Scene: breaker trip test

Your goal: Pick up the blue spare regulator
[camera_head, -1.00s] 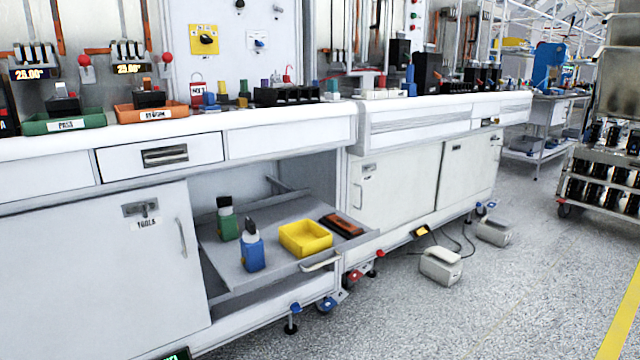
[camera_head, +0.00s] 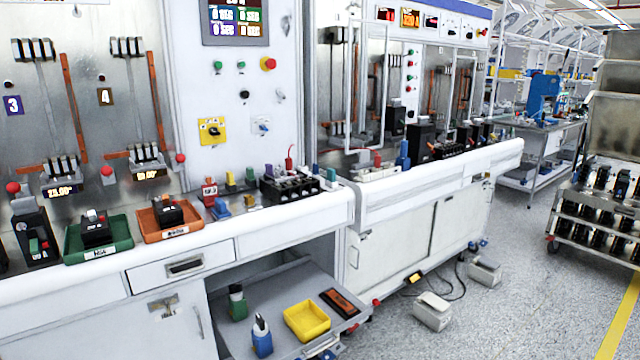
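The blue spare regulator (camera_head: 262,339) stands upright on the pulled-out grey shelf (camera_head: 285,284) under the bench, low in the view. It has a blue body and a dark and light top. A green one of similar shape (camera_head: 237,304) stands behind it to the left. A yellow bin (camera_head: 307,320) is to its right. Neither of my grippers shows in the head view, so their state cannot be seen.
A dark, orange-marked device (camera_head: 340,302) lies on the shelf's right side. The bench above bears a green tray (camera_head: 97,252) and an orange tray (camera_head: 170,232). Pale pedal-like boxes (camera_head: 432,311) with cables are on the floor. Open floor lies to the right.

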